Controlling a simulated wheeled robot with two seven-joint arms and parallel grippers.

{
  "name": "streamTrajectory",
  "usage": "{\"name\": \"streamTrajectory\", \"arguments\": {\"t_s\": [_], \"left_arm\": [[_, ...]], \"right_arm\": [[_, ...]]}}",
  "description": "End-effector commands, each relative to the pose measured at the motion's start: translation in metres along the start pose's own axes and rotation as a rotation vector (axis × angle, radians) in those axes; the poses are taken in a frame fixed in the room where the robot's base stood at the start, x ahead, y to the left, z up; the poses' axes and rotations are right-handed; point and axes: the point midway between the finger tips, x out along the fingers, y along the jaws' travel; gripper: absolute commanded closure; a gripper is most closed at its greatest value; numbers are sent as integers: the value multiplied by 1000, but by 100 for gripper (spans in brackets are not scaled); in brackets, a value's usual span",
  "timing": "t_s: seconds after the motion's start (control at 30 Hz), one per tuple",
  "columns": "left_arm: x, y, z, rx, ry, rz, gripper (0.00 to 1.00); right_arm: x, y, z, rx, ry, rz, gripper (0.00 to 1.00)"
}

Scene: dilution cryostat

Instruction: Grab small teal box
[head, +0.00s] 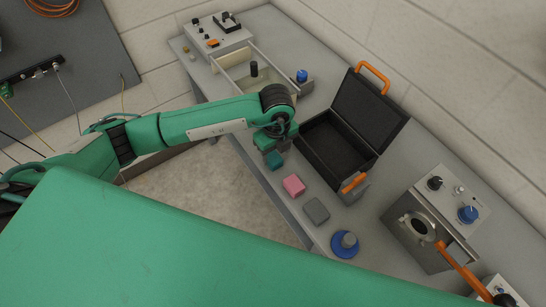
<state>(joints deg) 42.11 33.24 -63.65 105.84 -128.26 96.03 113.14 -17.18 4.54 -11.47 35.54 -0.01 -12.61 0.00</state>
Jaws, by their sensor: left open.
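The small teal box (274,160) sits near the front edge of the grey bench, at the left end of a row of small boxes. My left gripper (272,145) is right over it, partly covering its top in the head view. The gripper is open; its fingertips are small and dark here, so I cannot tell whether they are around the box or just above it. My right gripper is not in view.
A pink box (293,186) and a grey box (316,210) lie beside it. An open black case (333,150) with orange handles stands behind. A blue round item (344,244) and a metal device (420,228) stand to the right.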

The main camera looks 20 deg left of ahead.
Motion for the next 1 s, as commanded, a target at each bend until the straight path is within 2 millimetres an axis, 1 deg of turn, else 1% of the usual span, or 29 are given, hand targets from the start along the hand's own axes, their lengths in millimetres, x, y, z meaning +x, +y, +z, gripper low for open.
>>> {"name": "streamTrajectory", "arguments": {"t_s": [0.03, 0.1, 0.23, 0.37, 0.53, 0.57, 0.6, 0.8, 1.0], "left_arm": [[5, 1, 0, -1, 2, 4, 38], [16, 2, 0, -2, 2, 4, 38], [35, 1, 0, -1, 0, 3, 38], [43, 1, 0, 0, 1, 1, 38], [44, 1, 0, 0, 1, 0, 38], [44, 1, 0, 0, 1, 0, 40], [44, 1, 0, 0, 1, 0, 48], [43, 1, 0, 0, 1, 0, 86], [43, 1, 0, 0, 1, 0, 86]], "right_arm": [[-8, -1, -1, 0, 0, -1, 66], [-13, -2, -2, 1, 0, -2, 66], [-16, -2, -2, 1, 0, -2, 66], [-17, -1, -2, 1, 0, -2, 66], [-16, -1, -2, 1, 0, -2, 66], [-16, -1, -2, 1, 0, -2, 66], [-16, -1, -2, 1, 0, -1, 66], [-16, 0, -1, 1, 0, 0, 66], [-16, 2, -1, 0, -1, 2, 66]]}}
